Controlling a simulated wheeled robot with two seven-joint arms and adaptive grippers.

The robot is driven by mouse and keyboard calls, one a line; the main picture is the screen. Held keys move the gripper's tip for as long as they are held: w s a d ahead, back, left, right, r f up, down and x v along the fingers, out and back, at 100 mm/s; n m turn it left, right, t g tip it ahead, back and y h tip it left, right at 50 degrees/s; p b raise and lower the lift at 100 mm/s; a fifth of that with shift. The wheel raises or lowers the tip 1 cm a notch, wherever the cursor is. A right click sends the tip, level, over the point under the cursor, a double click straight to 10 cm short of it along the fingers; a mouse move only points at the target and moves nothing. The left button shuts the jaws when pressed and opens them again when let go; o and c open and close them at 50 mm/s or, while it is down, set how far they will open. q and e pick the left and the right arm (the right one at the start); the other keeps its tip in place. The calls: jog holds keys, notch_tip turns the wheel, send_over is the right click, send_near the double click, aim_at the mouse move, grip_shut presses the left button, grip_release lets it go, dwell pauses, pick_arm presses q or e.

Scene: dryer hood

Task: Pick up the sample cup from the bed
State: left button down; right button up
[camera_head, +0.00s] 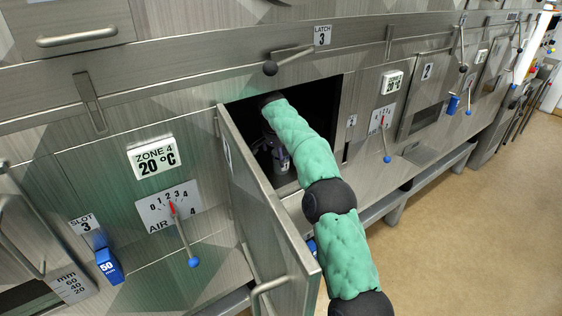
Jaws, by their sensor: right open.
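My right arm reaches through an open hatch in the grey metal front. My right gripper (279,157) is inside the dark opening, small and in shadow. It is open, but its fingertips are hard to make out. I cannot see the sample cup or the bed; the dark interior, my arm and the hatch door (262,215) hide much of the inside. My left gripper is not in view.
The hatch door stands swung outward, close along the left side of my arm. A latch lever (289,60) with a black knob sits above the opening. An air lever (184,235) and a blue slot handle (109,266) stick out at the left. Bare floor (480,225) lies at the right.

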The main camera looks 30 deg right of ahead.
jog(key=shift+w+d, duration=0.25)
jog(key=shift+w, duration=0.05)
jog(key=shift+w+d+f, duration=0.1)
jog(key=shift+d+f, duration=0.05)
jog(key=b+x, duration=0.1)
jog(key=x, duration=0.3)
jog(key=shift+f+b, duration=0.35)
jog(key=c, duration=1)
